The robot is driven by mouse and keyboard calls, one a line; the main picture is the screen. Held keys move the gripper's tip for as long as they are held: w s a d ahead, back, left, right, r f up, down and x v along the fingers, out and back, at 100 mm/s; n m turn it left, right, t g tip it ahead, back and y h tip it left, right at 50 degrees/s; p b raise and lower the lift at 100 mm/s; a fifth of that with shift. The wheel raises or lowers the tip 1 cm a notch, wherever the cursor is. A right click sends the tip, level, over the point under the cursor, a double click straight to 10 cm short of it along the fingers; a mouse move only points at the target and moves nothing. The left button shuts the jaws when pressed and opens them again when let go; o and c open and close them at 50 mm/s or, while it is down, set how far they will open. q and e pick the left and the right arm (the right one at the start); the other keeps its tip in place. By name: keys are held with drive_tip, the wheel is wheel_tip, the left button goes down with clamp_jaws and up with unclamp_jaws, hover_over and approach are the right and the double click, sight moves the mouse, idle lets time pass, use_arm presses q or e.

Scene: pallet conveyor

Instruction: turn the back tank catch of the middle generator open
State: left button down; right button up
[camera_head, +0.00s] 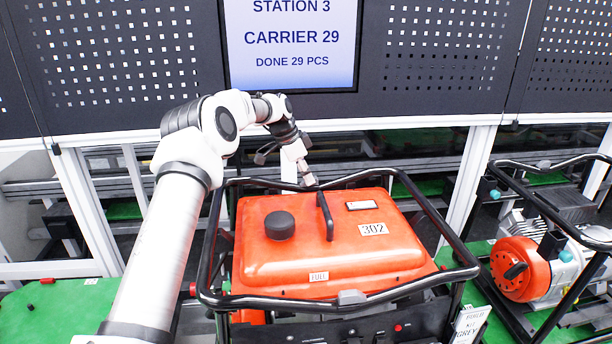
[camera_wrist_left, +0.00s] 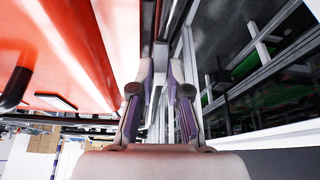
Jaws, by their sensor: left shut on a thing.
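The middle generator has a red tank (camera_head: 340,250) labelled 302 with a black cap, inside a black tube frame (camera_head: 213,250). My left gripper (camera_head: 304,176) reaches over from the left and points down at the tank's back edge, beside the back bar of the frame. In the left wrist view my left gripper (camera_wrist_left: 159,75) has its two fingers on either side of a narrow grey part, shut on it at the back tank catch. My right gripper is not in view.
A grey front catch (camera_head: 352,297) sits on the tank's near edge. A black handle (camera_head: 325,215) stands up on the tank top, close to my gripper. Another generator (camera_head: 535,265) stands at the right. A station screen (camera_head: 290,45) hangs behind.

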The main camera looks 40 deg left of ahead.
use_arm(q)
drive_tip(key=shift+f+m, duration=0.25)
drive_tip(key=shift+m, duration=0.25)
drive_tip(key=shift+f, duration=0.1)
drive_tip(key=c, duration=1.1)
unclamp_jaws()
drive_tip(key=shift+w+d, duration=0.1)
drive_tip(key=shift+c, duration=0.2)
drive_tip(key=shift+w+d, duration=0.1)
drive_tip(key=shift+w, duration=0.15)
drive_tip(key=v, duration=1.2)
drive_tip(key=shift+w, duration=0.2)
